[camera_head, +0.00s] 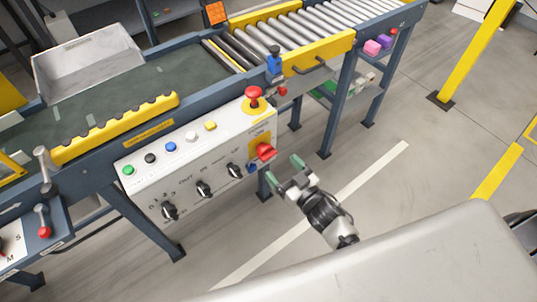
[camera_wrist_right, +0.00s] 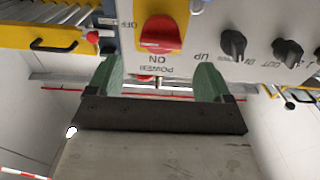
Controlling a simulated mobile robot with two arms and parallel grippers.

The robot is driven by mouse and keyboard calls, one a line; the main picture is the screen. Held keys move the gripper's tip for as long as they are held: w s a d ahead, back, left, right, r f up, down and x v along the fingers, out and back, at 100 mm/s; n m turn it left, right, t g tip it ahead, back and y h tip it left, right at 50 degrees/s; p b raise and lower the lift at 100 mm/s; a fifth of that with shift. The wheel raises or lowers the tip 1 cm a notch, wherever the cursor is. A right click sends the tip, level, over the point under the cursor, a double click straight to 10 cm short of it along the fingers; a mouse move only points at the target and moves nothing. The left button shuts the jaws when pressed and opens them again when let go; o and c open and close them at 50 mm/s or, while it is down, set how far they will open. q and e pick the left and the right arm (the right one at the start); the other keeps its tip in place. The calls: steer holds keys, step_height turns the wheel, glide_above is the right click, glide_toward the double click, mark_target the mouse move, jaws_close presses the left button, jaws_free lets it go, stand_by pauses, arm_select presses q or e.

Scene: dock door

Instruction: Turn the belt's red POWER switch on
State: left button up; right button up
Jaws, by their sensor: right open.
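The red POWER switch (camera_head: 266,152) sits on a yellow plate at the right end of the white control panel (camera_head: 195,158). In the right wrist view the red switch (camera_wrist_right: 161,34) shows upside down, with OFF and ON lettering around it. My right gripper (camera_head: 285,172) is open and empty, just below and to the right of the switch. In the right wrist view its two green fingers (camera_wrist_right: 158,82) stand apart, with the switch ahead between them and not touched. My left gripper is not in view.
A red mushroom button (camera_head: 253,94) sits above the switch. Black knobs (camera_head: 204,189) and coloured buttons (camera_head: 171,147) are to its left.

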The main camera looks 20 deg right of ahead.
mark_target(271, 157)
steer(key=x, duration=0.5)
steer(key=shift+w+a, duration=0.15)
steer(key=shift+w, duration=0.15)
steer(key=shift+w+a, duration=0.15)
steer(key=shift+w, duration=0.2)
steer(key=shift+c, duration=0.2)
steer(key=c, duration=0.9)
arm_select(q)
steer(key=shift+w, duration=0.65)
